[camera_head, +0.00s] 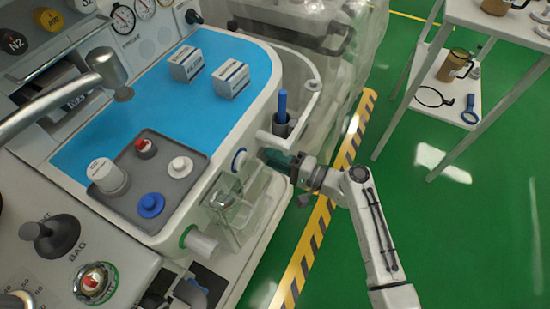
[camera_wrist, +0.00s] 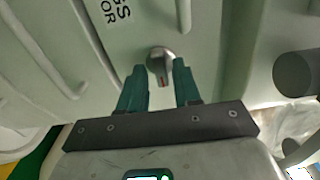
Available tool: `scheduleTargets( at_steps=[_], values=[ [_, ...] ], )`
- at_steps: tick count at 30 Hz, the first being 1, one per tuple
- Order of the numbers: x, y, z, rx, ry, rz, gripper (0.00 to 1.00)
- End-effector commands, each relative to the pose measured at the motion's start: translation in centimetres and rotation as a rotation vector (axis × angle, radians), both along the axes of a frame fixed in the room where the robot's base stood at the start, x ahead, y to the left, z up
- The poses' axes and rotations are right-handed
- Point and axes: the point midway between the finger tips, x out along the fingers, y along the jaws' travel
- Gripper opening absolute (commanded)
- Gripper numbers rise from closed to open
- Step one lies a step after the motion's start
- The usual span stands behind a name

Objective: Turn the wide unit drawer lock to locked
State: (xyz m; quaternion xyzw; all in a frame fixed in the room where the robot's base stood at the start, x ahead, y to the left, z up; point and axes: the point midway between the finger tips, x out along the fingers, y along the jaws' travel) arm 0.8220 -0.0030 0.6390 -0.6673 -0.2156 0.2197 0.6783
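The drawer lock (camera_wrist: 160,62) shows in the wrist view as a small round grey knob with a short lever and a red mark, on a pale green panel. Its lever points down in the picture, slightly tilted. My gripper (camera_wrist: 160,78) has two dark green fingers, spread apart on either side of the lever, with a gap visible on both sides. I cannot tell how deep the lever lies between the tips. In the head view my gripper (camera_head: 276,158) is beside the right side of the wide unit (camera_head: 262,100); the lock is hidden there.
The unit's blue top (camera_head: 140,105) holds two small boxes and a grey tray (camera_head: 185,187). A clear jar (camera_head: 228,205) hangs just left of my gripper. A white table (camera_head: 500,22) stands at the right.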

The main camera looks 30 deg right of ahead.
Motion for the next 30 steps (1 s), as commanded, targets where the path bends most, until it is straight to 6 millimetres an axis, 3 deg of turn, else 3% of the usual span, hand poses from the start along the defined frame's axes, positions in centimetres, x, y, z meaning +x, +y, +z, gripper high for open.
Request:
scheduleTargets(
  at_steps=[13, 24, 30],
  values=[
    [-0.8, -0.5, 0.0, 0.000, 0.000, 0.000, 0.40],
    [-6.2, -4.5, 0.0, 0.000, 0.000, -0.001, 0.40],
    [-8.2, -6.0, 0.0, -0.001, -0.001, 0.000, 0.40]
  ],
)
